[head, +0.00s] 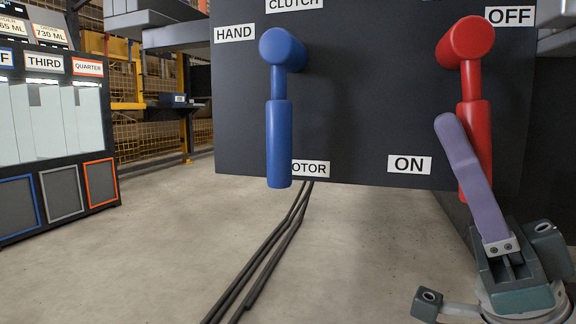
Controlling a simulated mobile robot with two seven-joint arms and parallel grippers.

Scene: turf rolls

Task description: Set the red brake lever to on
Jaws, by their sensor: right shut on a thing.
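The red brake lever (474,88) hangs from its round red hub on the dark panel at the right. Its handle points almost straight down, just right of the ON label (409,164). The OFF label (510,16) is up and right of the hub. My right gripper (464,138) comes up from below and is shut on the red handle. One purple finger lies across the handle's front left side; the other finger is hidden. The handle's lower end is partly covered by the finger. My left gripper is not in view.
A blue lever (279,130) hangs down on the same panel (350,100), left of the red one, near the HAND and partly covered MOTOR labels. Dark cables (268,255) run along the floor. A cabinet (55,125) with labelled bins stands at the left.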

